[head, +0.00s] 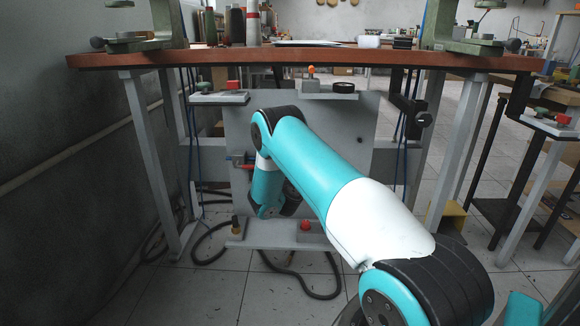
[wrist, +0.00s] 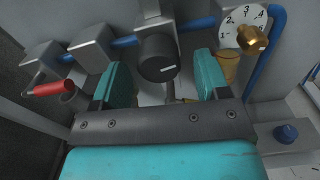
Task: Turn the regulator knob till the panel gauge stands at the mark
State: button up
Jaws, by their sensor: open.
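The regulator knob (wrist: 157,60), black with a pale line on its face, sits below a grey block in the wrist view. My gripper (wrist: 162,72) is open, its teal fingers to the left and right of the knob and apart from it. I cannot tell how deep the fingers reach around it. The panel gauge (wrist: 232,22), a white dial with numbers, is at the upper right. A brass fitting covers part of its face, and I cannot make out the needle or the mark.
A red-handled valve (wrist: 55,88) is left of my gripper, beside grey blocks and blue tubing. A blue knob (wrist: 286,132) is at the lower right. In the head view, the grey panel (head: 350,125) stands under a brown tabletop (head: 330,57). Black hoses (head: 310,290) lie on the floor.

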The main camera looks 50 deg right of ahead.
jog(key=shift+x, duration=0.85)
jog(key=shift+c, duration=0.3)
jog(key=c, duration=0.9)
jog(key=shift+m, duration=0.3)
